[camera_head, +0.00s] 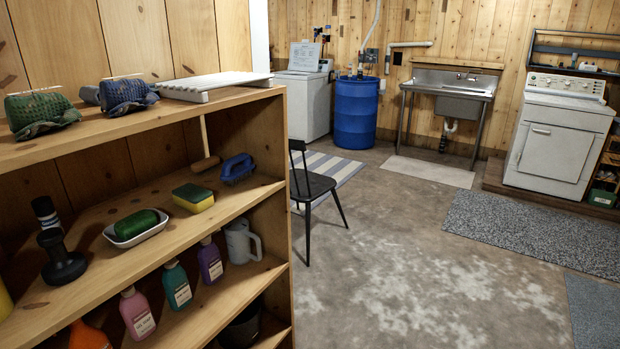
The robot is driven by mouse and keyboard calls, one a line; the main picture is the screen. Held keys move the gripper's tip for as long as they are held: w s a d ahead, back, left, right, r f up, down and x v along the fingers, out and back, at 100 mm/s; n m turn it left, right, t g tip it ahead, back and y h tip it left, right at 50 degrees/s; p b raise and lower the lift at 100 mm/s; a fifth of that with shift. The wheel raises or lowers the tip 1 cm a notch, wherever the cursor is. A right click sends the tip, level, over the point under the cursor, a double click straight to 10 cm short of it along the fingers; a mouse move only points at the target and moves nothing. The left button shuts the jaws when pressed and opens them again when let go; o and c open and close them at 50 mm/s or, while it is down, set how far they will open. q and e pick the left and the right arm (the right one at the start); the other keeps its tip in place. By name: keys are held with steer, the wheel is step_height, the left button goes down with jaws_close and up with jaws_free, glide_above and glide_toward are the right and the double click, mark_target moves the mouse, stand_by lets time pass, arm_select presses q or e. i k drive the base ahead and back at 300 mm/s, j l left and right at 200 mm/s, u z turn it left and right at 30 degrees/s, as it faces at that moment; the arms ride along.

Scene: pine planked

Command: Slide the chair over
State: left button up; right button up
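A black chair (314,184) stands on the concrete floor just past the right end of the wooden shelf. Its seat and right legs show. Its left part and some of its backrest are hidden behind the shelf. It looks upright, close to the striped rug. Neither of my grippers shows in the head view, so I cannot see anything of mine touching the chair.
The wooden shelf (276,152) with bottles, brushes and a soap dish fills the left side. A striped rug (335,167), blue barrel (356,112), washer (303,98), steel sink (459,100) and white dryer (557,140) stand behind. The middle floor is clear.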

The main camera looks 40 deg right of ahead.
mark_target(305, 187)
steer(key=i+l, duration=0.1)
steer(key=l, duration=0.3)
steer(key=i+l+z, duration=0.1)
steer(key=l, duration=0.35)
steer(key=i+l, duration=0.15)
steer(key=l, duration=0.25)
steer(key=i+l, duration=0.15)
steer(key=l, duration=0.25)
steer(key=i+l+z, duration=0.1)
steer(key=l, duration=0.3)
steer(key=i+l, duration=0.15)
steer(key=l, duration=0.25)
steer(key=z, duration=0.05)
